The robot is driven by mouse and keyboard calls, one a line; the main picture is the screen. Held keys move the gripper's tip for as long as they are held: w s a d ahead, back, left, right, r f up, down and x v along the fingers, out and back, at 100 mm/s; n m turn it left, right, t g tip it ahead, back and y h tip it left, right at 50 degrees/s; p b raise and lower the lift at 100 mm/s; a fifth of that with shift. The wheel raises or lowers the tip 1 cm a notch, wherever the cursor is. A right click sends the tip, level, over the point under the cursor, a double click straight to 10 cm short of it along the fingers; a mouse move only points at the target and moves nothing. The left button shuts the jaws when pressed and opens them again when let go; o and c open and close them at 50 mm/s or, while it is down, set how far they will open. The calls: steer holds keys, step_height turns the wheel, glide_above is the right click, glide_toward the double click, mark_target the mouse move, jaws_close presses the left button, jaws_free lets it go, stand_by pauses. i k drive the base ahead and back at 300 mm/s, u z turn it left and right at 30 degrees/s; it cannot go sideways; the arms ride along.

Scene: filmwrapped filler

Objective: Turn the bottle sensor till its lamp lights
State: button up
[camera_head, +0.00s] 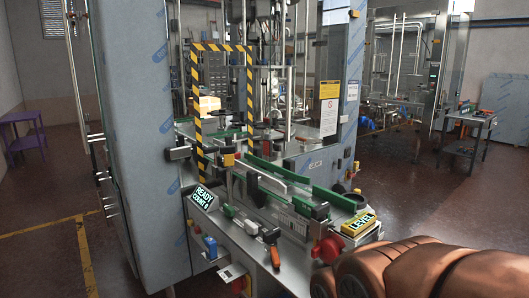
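I cannot tell for sure which small device is the bottle sensor, and I see no clearly lit sensor lamp. A dark block (312,211) sits at the near end of the conveyor (270,180). My brown, rounded arm fills the bottom right corner, right of the ledge. My gripper's fingers are not in view.
A display reading "READY COUNT" (203,197) and a yellow "LEVEL" sign (358,224) flank the ledge. A red knob (328,249) is close to my arm. A striped yellow-black frame (197,110) spans the conveyor. Open floor (430,195) lies to the right.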

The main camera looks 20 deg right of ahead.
mark_target(227, 158)
steer(key=u, duration=0.2)
steer(key=i, duration=0.5)
steer(key=u, duration=0.6)
steer(key=i, duration=1.9)
steer(key=z, duration=0.15)
